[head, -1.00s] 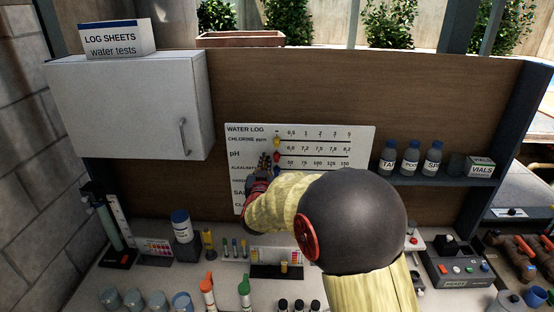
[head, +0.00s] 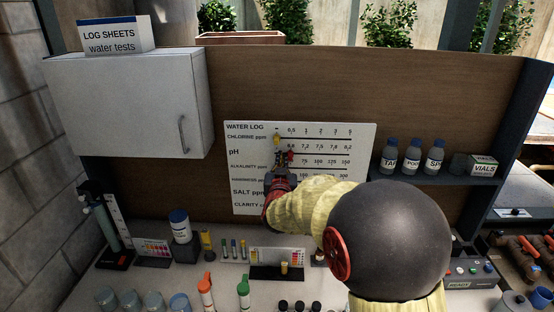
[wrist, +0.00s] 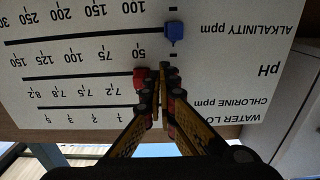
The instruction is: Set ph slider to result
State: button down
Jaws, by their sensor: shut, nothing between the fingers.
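The white water log board (head: 350,190) has a pH row with a red slider (head: 290,156). In the wrist view, turned upside down, the red slider (wrist: 140,78) sits on its track near the row's low end, short of the 7.2 mark. My gripper (head: 281,160) is shut and empty at the board. Its fingertips (wrist: 158,76) lie right beside the red slider, on its low-value side, and seem to touch it. They cover part of the row's start, and the number nearest the slider is hidden. The test result cannot be read.
A yellow slider (head: 277,139) sits on the chlorine row above, and a blue slider (wrist: 174,33) on the alkalinity row below. Bottles (head: 413,158) stand on a shelf to the right. Test tubes and colour charts (head: 278,256) stand on the counter below.

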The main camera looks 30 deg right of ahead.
jog(key=w+a+v, duration=0.1)
jog(key=v, duration=0.6)
jog(key=shift+a+b, duration=0.2)
jog(key=shift+b, duration=0.15)
dwell(0.5)
dwell(0.5)
